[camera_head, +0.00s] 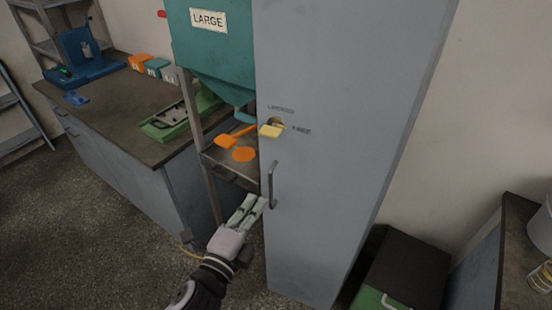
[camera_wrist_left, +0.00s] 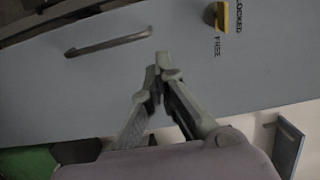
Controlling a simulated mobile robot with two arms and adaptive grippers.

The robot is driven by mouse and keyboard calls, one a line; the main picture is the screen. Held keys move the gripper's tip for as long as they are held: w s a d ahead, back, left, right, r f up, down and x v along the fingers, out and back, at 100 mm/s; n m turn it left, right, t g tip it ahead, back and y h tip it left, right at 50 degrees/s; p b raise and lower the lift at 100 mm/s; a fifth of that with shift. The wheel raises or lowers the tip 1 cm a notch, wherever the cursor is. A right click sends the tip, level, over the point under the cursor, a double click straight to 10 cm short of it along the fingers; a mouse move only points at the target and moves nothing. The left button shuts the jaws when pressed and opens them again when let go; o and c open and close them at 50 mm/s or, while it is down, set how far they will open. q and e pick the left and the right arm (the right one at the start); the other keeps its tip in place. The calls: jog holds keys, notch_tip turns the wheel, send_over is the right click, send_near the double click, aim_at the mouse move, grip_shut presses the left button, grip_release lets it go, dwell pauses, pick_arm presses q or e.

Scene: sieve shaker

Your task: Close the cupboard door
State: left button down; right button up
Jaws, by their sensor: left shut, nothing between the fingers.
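The cupboard door (camera_head: 330,190) is a tall grey-blue panel with a vertical bar handle (camera_head: 271,186) at its left edge. A yellow latch knob (camera_head: 271,130) sits above the handle, between the words "LOCKED" and "FREE". My left gripper (camera_head: 253,205) is shut and empty, just left of the handle near the door's left edge. In the left wrist view, its fingertips (camera_wrist_left: 160,62) meet in front of the door, below the handle (camera_wrist_left: 108,42); the knob (camera_wrist_left: 217,15) is at upper right. I cannot tell whether it touches the door. My right gripper is not in view.
A teal hopper marked "LARGE" (camera_head: 212,40) hangs over a metal shelf (camera_head: 220,155) with orange items, left of the door. A dark-topped bench (camera_head: 105,105) stands further left. A black and green box (camera_head: 405,270) is on the floor at right. Floor at lower left is clear.

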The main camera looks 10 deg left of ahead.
aim_at(279, 157)
pick_arm(q)
jog(key=w+p, duration=0.1)
jog(key=w, duration=0.3)
jog(key=w+d+p, duration=0.1)
jog(key=w, duration=0.3)
jog(key=w+p, duration=0.1)
jog(key=w, duration=0.3)
jog(key=shift+w+d, duration=0.1)
jog(key=shift+d, duration=0.3)
jog(key=shift+w+d, duration=0.1)
jog(key=shift+w, duration=0.55)
jog(key=shift+p, duration=0.3)
jog(key=shift+w+r+m+h, duration=0.1)
jog(key=shift+w+m+h, duration=0.2)
jog(key=shift+w, duration=0.1)
jog(key=w, duration=0.2)
jog(key=w+h, duration=0.1)
jog(key=w, duration=0.1)
jog(key=shift+d+f+m+p, duration=0.1)
jog(key=shift+f+m+p, duration=0.1)
jog(key=shift+m+p, duration=0.15)
jog(key=shift+w, duration=0.3)
jog(key=shift+r, duration=0.25)
jog(key=shift+h, duration=0.3)
